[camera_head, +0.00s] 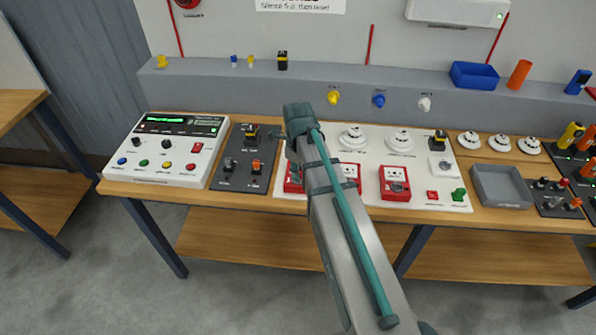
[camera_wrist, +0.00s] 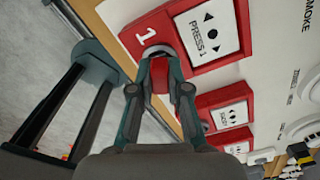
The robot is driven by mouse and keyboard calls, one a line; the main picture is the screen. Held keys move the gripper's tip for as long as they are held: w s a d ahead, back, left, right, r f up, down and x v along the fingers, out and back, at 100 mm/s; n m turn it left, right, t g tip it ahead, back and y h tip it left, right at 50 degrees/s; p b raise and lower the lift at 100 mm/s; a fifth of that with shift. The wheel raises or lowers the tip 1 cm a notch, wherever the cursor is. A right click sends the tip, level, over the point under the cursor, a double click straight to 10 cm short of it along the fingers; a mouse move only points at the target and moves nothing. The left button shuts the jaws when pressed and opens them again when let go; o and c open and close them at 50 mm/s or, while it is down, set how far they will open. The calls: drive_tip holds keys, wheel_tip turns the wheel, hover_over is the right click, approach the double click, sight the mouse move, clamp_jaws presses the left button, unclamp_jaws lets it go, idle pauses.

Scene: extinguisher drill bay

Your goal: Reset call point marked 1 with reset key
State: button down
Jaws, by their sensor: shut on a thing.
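The call point marked 1 (camera_wrist: 207,35) is a red box with a white "PRESS 1" plate, at the top of the wrist view. In the head view, its red edge (camera_head: 289,181) shows beside my arm, which hides most of it. My gripper (camera_wrist: 160,85) is shut on a small red piece, seemingly the reset key (camera_wrist: 160,76), against the call point's lower edge near the "1". A pale round part shows just beyond the fingertips. Whether the key is seated in a keyhole, and how it is turned, I cannot tell.
Other red call points (camera_head: 394,183) sit right of it on the white board (camera_head: 430,165), with smoke detectors (camera_head: 400,140) behind. A control panel (camera_head: 165,150) and a dark switch plate (camera_head: 245,178) stand left. A grey tray (camera_head: 502,203) is at right. Yellow, blue and white items line the back ledge.

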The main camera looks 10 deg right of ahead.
drive_tip(key=shift+m, duration=1)
drive_tip(key=shift+m+p, duration=0.45)
drive_tip(key=shift+m, duration=1.85)
drive_tip(key=c, duration=0.7)
unclamp_jaws()
drive_tip(key=shift+p, duration=0.3)
